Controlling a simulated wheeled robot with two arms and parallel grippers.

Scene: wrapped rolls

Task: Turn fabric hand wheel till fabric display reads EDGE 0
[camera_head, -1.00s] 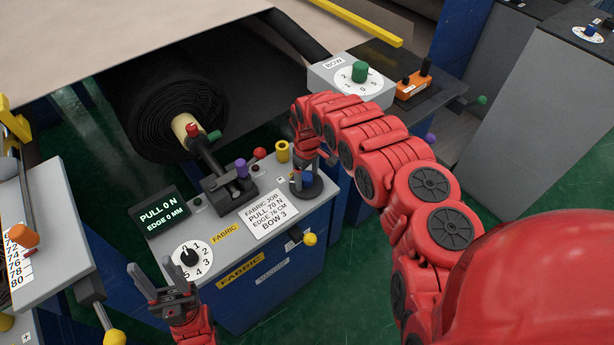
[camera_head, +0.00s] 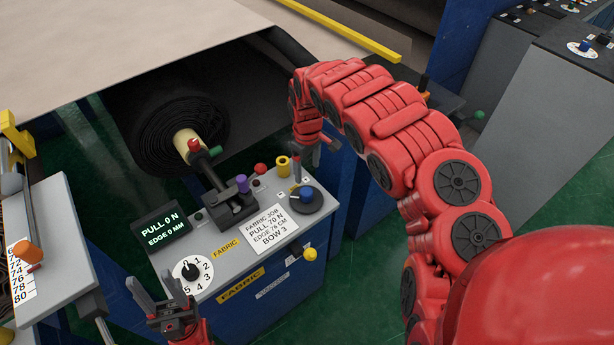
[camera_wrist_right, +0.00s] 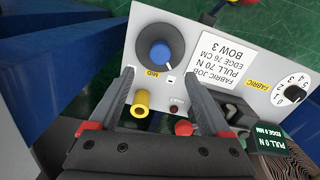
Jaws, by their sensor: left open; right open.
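A yellow ball knob (camera_head: 309,254) sticks out at the panel's front. I cannot tell which of these is the hand wheel. My right gripper (camera_head: 314,160) is open and empty above the panel, apart from the blue-capped dial. My left gripper (camera_head: 156,285) is open and empty near the panel's front left.
The job card (camera_head: 268,230) reads PULL 70 N, EDGE 76 CM, BOW 3. A numbered selector (camera_head: 190,270), a red button (camera_head: 260,169) and a yellow post (camera_head: 283,166) are on the panel. A dark fabric roll (camera_head: 180,125) lies behind. Another console (camera_head: 60,255) stands left.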

